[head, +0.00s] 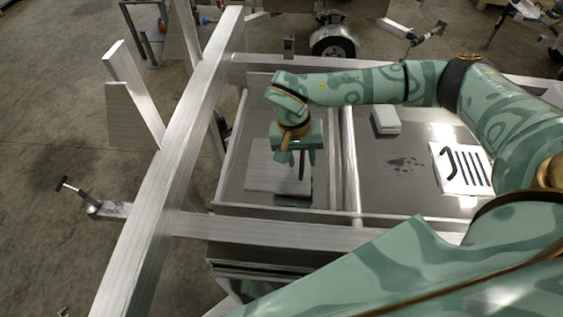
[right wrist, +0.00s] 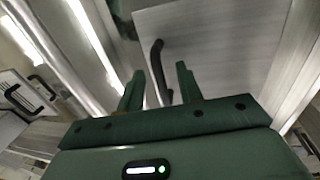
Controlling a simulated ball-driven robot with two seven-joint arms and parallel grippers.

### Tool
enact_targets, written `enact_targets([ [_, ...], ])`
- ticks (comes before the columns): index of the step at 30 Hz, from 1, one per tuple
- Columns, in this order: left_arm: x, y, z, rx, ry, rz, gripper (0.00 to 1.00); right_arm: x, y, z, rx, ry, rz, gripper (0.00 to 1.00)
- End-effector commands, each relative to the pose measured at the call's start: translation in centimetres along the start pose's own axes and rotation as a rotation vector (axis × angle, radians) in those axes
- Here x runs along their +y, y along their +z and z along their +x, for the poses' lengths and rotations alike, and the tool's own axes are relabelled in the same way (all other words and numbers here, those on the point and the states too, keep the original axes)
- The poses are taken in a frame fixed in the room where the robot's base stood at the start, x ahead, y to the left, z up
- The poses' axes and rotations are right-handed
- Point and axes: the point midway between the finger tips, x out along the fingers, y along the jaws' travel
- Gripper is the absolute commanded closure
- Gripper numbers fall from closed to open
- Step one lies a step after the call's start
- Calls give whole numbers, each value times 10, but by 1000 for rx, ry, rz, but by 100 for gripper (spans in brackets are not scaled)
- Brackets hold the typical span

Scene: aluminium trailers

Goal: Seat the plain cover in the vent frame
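A plain silver cover (head: 262,175) with a black bar handle (head: 302,165) lies in the left bay of the trailer. The right wrist view shows the cover (right wrist: 225,45) and its handle (right wrist: 157,62) up close. My right gripper (head: 297,160) is above the cover, fingers pointing down. In the right wrist view its fingers (right wrist: 158,85) are apart, with the handle between them and a gap on each side. A dark strip (head: 292,201) shows at the cover's near edge. I cannot tell whether it is part of the vent frame. My left gripper is out of view.
A slotted cover with a black handle (head: 473,180) lies in the right bay. A raised divider (head: 349,170) separates the bays. A long aluminium beam (head: 180,140) crosses at left.

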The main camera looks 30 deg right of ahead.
Motion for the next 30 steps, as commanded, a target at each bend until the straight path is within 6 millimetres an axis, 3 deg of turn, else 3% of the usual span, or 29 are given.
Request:
enact_targets([
  [1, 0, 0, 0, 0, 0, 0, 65, 0, 0, 0, 0, 0, 0, 73],
  [4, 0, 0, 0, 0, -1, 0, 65, 0, 0, 0, -1, 0, 0, 100],
  [19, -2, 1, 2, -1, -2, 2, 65, 1, -1, -9, 1, -1, 1, 100],
  [23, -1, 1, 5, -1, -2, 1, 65, 4, -2, -28, 5, -4, 0, 100],
  [30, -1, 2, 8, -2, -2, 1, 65, 7, 40, -81, 5, -5, -5, 100],
])
